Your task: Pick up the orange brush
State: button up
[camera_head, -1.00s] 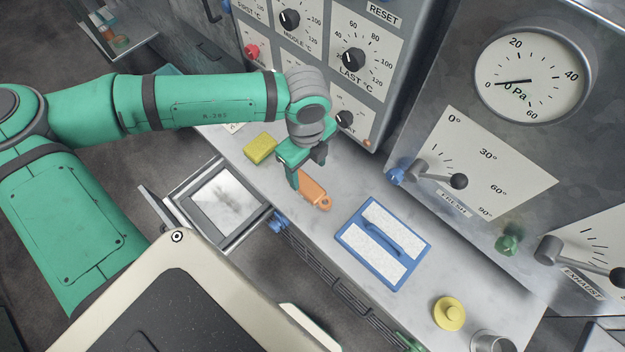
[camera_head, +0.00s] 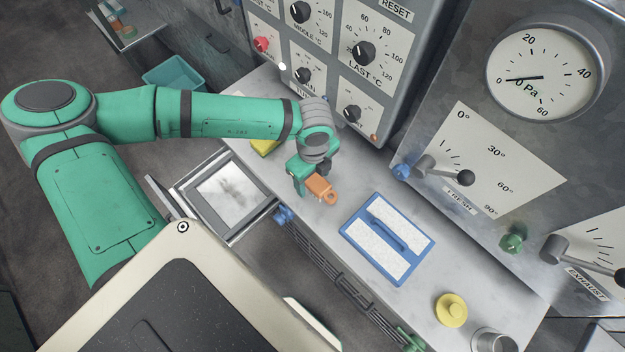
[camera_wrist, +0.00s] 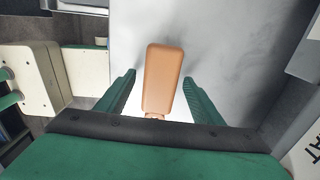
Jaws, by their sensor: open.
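The orange brush (camera_head: 324,188) lies on the grey metal counter, and its holed end shows to the right of my gripper (camera_head: 312,188). The rest of it is hidden behind the gripper in the head view. In the wrist view the brush (camera_wrist: 163,78) lies lengthwise between the two green fingers of my gripper (camera_wrist: 159,80). The fingers are open, with a visible gap on each side of the brush. The lower end of the brush is hidden by the gripper body.
A blue-framed float with white pads (camera_head: 348,232) lies to the right on the counter (camera_head: 400,300). A yellow sponge (camera_head: 264,148) is partly hidden behind my arm. A yellow round object (camera_head: 452,310) and a metal cup (camera_head: 492,342) stand farther right. Control panels (camera_head: 375,85) rise behind.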

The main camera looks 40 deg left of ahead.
jog(key=shift+c, duration=0.6)
jog(key=c, duration=1.1)
jog(key=shift+r, duration=0.1)
